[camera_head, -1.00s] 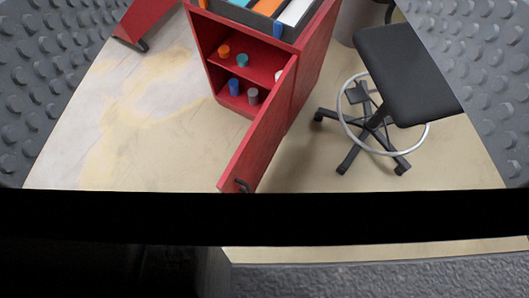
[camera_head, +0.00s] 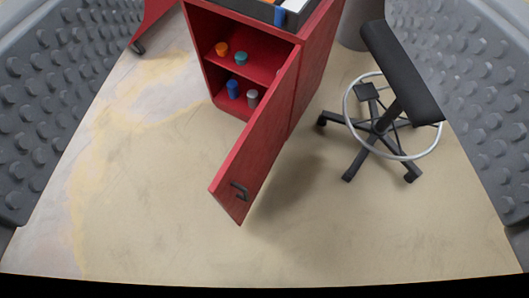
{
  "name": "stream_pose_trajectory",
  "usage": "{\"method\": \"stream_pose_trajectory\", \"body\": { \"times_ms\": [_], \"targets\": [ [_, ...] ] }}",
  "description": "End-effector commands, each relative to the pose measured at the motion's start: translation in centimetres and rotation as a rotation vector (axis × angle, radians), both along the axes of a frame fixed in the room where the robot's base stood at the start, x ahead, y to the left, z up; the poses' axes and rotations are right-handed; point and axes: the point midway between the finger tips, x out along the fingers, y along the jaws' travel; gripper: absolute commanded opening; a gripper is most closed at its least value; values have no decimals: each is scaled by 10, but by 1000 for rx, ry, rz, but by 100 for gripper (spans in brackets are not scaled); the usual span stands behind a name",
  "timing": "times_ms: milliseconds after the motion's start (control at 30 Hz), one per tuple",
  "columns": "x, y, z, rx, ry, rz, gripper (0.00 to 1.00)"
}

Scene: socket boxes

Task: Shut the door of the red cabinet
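The red cabinet (camera_head: 317,75) stands at the upper middle of the view. Its red door (camera_head: 256,143) stands open and swings out toward me, hinged on the cabinet's right side. A dark handle (camera_head: 240,191) sits near the door's free lower end. Inside, two shelves hold small items: an orange one (camera_head: 222,48), a teal one (camera_head: 241,59), a blue one (camera_head: 233,88) and a grey one (camera_head: 253,98). My gripper (camera_head: 264,140) shows as two grey studded fingers at the far left and right edges, wide apart. Nothing is between them in contact; the door is seen beyond them.
A black stool (camera_head: 402,72) with a chrome ring and wheeled base stands right of the cabinet. A tray (camera_head: 290,14) sits on the cabinet top. Another red piece (camera_head: 150,20) on a caster is at upper left. The floor in front of the door is clear.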

Motion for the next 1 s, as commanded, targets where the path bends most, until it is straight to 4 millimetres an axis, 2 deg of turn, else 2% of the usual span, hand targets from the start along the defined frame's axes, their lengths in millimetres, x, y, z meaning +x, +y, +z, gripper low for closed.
{"method": "stream_pose_trajectory", "body": {
  "times_ms": [33, 167, 233, 267, 367, 400, 467, 600, 767, 900, 1000],
  "targets": [
    [0, 0, 0, 1, 0, 0, 59],
    [11, 1, -10, 50, 36, -11, 23],
    [27, 2, -28, 124, 91, -29, 4],
    [35, 2, -39, 167, 122, -42, 0],
    [64, 5, -82, 345, 244, -107, 0],
    [75, 5, -102, 422, 299, -144, 0],
    [87, 6, -131, 538, 375, -206, 0],
    [108, 9, -202, 796, 550, -385, 0],
    [114, 12, -281, 1068, 724, -650, 0],
    [106, 16, -344, 1275, 846, -929, 0],
    [94, 20, -383, 1392, 907, -1138, 0]
  ]
}}
